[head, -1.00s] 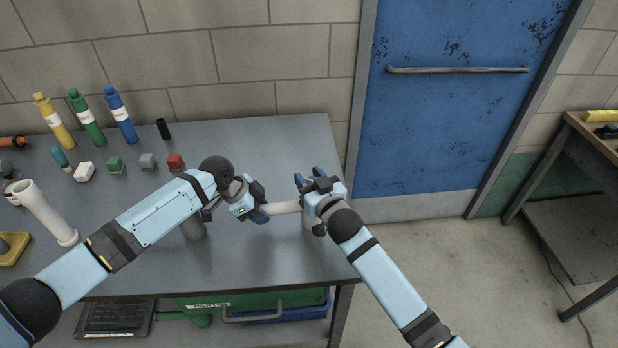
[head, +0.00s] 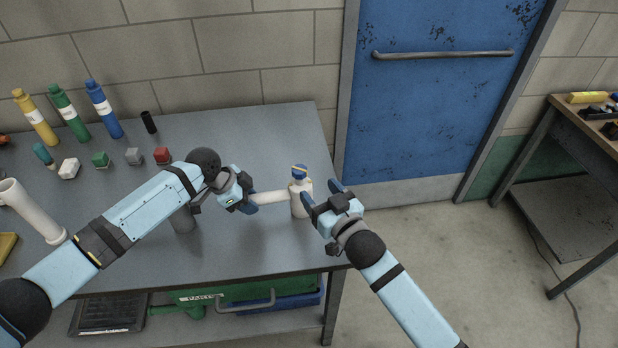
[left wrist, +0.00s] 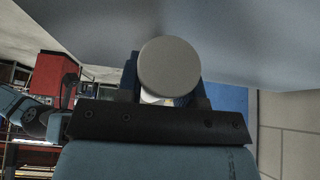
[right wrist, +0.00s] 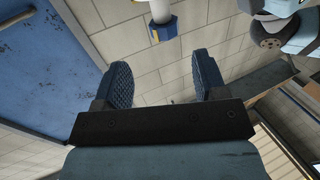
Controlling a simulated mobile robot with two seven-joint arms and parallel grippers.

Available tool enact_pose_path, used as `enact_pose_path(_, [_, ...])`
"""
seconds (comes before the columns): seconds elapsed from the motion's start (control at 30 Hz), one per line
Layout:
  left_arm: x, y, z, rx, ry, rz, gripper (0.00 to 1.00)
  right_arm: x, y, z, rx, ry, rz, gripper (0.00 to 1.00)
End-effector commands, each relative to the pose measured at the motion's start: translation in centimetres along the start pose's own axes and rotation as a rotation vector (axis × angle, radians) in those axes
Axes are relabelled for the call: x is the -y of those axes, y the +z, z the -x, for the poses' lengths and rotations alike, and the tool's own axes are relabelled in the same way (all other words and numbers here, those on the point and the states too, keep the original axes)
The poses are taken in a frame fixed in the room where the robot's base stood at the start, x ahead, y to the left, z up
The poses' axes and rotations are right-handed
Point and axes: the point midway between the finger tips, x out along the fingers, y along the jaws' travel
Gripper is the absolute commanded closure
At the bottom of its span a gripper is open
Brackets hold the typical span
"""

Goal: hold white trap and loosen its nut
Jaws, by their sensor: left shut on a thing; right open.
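The white trap (head: 272,197) is held level above the grey workbench, its pipe running right from my left gripper (head: 250,194) to an upright bottle-shaped body. My left gripper is shut on the pipe. The trap's round white end (left wrist: 170,66) fills the space between the fingers in the left wrist view. A blue nut (head: 299,171) sits on top of the trap body. My right gripper (head: 321,192) is open and empty, just right of the body. In the right wrist view the nut (right wrist: 163,29) shows beyond the open fingers (right wrist: 165,82), apart from them.
A grey cylinder (head: 183,220) stands under my left arm. Another white pipe (head: 30,212) stands at the left. Yellow, green and blue bottles (head: 103,110) and small coloured blocks (head: 162,155) are at the back left. The bench's back right is clear; a blue door (head: 430,90) is beyond.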

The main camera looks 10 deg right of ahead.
Motion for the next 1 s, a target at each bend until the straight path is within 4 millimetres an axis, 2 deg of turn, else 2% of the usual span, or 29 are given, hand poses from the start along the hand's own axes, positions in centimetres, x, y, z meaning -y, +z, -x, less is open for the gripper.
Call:
enact_pose_path(0.1, [0.0, -0.1, 0.1, -0.002, -0.001, 0.0, 0.87, 0.0, 0.0, 1.4, 0.001, 0.0, 0.001, 0.35])
enact_pose_path(0.2, [0.0, -0.1, 0.1, -0.002, -0.001, -0.001, 0.87, -0.1, 0.0, 1.8, 0.0, 0.0, 0.002, 0.35])
enact_pose_path(0.53, [0.1, -0.1, 0.1, -0.003, -0.002, -0.001, 0.87, 0.0, -0.1, 1.9, -0.002, -0.001, 0.002, 0.35])
enact_pose_path(0.67, [0.1, -0.1, 0.1, -0.003, -0.002, -0.001, 0.87, 0.4, -0.5, 1.2, -0.042, -0.045, 0.003, 0.35])
enact_pose_path(0.77, [0.1, -0.1, 0.1, -0.003, -0.002, -0.001, 0.87, 1.1, -1.1, 0.1, -0.117, -0.143, 0.002, 0.35])
enact_pose_path(0.9, [0.1, -0.1, 0.1, -0.003, -0.002, -0.001, 0.87, 2.0, -1.6, -1.1, -0.234, -0.381, -0.013, 0.35])
enact_pose_path(1.0, [0.1, -0.1, 0.1, -0.003, -0.002, -0.001, 0.87, 1.5, -1.2, -1.1, -0.272, -0.581, -0.03, 0.35])
